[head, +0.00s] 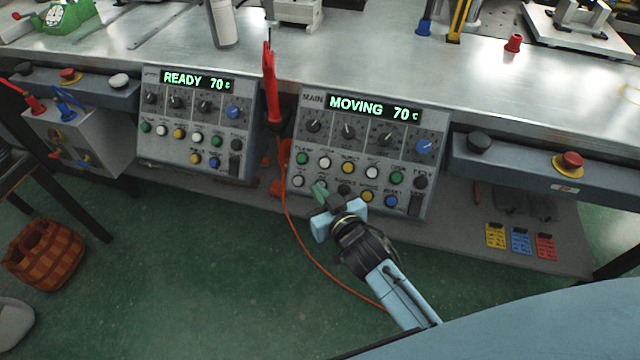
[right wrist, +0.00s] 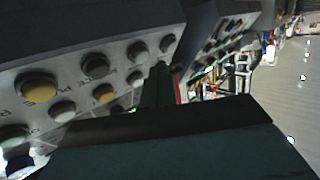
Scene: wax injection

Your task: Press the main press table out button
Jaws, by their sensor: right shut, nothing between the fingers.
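The main press panel (head: 312,128) is the right of two grey control boxes; its green display (head: 375,107) reads MOVING 70. Below its dials are two rows of round buttons, among them a green button (head: 302,158), a white button (head: 298,181) and a yellow button (head: 348,167). Their small labels are too blurred to pick out the table out button. My right gripper (head: 320,190) is shut and empty, its green fingertips at the lower-left buttons, covering part of that row. In the right wrist view the fingers (right wrist: 160,85) are close to the button face; contact cannot be told. My left gripper is out of view.
A second control box (head: 195,125) reading READY 70 is to the left. A red tool (head: 270,90) hangs between the boxes, and an orange cable (head: 300,245) runs down near my right arm. A red stop button (head: 571,160) is on the right rail.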

